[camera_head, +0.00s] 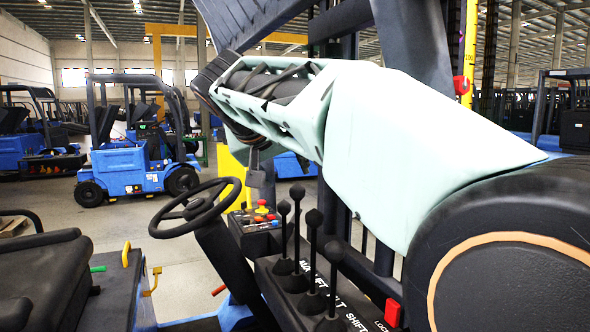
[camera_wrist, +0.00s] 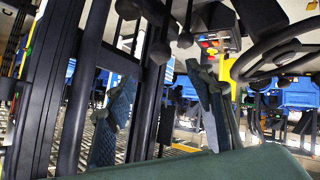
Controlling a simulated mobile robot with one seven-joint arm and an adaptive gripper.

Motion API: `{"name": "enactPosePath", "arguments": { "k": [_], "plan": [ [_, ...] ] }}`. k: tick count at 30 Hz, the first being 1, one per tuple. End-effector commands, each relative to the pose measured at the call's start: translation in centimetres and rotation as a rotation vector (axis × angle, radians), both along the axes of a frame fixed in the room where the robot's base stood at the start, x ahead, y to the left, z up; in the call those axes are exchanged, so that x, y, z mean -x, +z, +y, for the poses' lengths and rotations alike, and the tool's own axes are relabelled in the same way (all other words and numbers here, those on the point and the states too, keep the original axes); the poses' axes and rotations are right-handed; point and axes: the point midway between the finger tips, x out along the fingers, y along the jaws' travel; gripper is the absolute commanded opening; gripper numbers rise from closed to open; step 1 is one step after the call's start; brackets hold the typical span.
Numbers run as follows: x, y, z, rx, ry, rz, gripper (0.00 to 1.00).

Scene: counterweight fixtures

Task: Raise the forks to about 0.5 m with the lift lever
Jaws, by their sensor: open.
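Several black levers with round knobs stand on a dark console (camera_head: 272,283) in the head view. White lettering along its edge partly reads LIFT, TILT and SHIFT. Lever knobs show at the back (camera_head: 284,207), beside it (camera_head: 297,192), in the middle (camera_head: 314,217) and nearest me (camera_head: 333,252). I cannot tell surely which is the lift lever. In the wrist view my gripper (camera_wrist: 162,78) is open, its two textured fingers apart with nothing between them. Dark lever knobs (camera_wrist: 185,40) appear beyond the fingertips, apart from them. The forks are not in view.
A steering wheel (camera_head: 197,207) stands left of the levers, with a panel of coloured buttons (camera_head: 258,216) between. A red block (camera_head: 392,312) sits at the console's right end. A yellow scale (camera_head: 469,45) with a red marker (camera_head: 461,85) runs up by the mast. Blue forklifts (camera_head: 130,165) stand behind.

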Motion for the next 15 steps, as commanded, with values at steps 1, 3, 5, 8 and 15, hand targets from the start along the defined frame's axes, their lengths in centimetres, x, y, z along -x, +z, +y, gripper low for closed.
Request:
{"name": "enactPosePath", "arguments": {
  "k": [1, 3, 5, 8, 15],
  "plan": [
    [-0.3, -0.3, -0.1, 0.002, 0.000, 0.002, 0.49],
    [-1.0, -0.9, -0.3, 0.002, -0.001, 0.004, 0.49],
    [-1.7, -1.5, -0.6, 0.002, -0.002, 0.003, 0.49],
    [-3.3, -2.6, -1.1, 0.001, -0.002, 0.004, 0.49],
    [-6.7, -5.2, -2.1, 0.000, -0.001, 0.003, 0.49]
  ]
}}
